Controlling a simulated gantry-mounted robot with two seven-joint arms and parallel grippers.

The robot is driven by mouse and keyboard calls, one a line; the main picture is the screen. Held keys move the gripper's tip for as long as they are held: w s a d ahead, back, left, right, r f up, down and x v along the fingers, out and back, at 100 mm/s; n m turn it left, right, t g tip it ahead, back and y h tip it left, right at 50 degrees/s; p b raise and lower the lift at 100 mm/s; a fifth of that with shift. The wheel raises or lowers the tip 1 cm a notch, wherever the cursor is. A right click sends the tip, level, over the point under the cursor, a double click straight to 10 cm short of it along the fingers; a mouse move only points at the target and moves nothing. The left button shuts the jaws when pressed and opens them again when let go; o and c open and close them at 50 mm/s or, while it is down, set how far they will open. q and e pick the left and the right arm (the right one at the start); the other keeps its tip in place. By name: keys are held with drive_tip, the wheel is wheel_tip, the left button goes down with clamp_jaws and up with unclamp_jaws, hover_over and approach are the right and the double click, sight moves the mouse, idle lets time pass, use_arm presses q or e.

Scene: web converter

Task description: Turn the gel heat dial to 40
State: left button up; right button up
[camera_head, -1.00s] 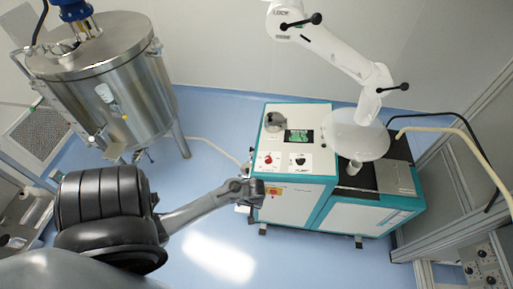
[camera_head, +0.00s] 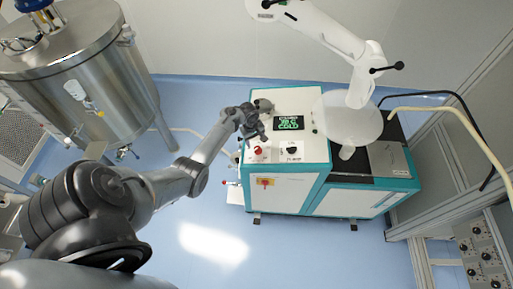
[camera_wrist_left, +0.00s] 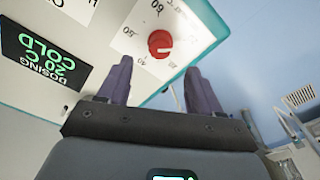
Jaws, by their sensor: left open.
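A red dial (camera_head: 258,151) sits on the front left of the white machine top. In the left wrist view the red dial (camera_wrist_left: 159,43) stands on a white plate with numbers around it, 40 and 60 among them. Its exact setting is too small to tell, and I cannot read a name for it. My left gripper (camera_head: 256,132) is above the panel, just behind the dial in the head view. Its two fingers (camera_wrist_left: 159,66) are apart and empty, with the dial beyond their tips and not touched. My right gripper is not in view.
A display (camera_head: 289,123) reading COLD is beside the gripper; it reads DOSING 20 C COLD in the wrist view (camera_wrist_left: 43,52). A black dial (camera_head: 292,149) is right of the red one. A steel tank (camera_head: 85,75) is left.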

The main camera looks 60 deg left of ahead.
sight(257, 148)
use_arm(q)
drive_tip(key=f, duration=0.2)
drive_tip(key=f+b, duration=0.1)
drive_tip(key=f, duration=0.1)
drive_tip(key=w+f+b, duration=0.1)
drive_tip(key=f, duration=0.1)
drive_tip(key=shift+f, duration=0.4)
drive_tip(key=c, duration=1.1)
drive_tip(key=shift+o, duration=0.2)
drive_tip(key=shift+r+m, duration=0.1)
drive_tip(key=shift+m, duration=0.2)
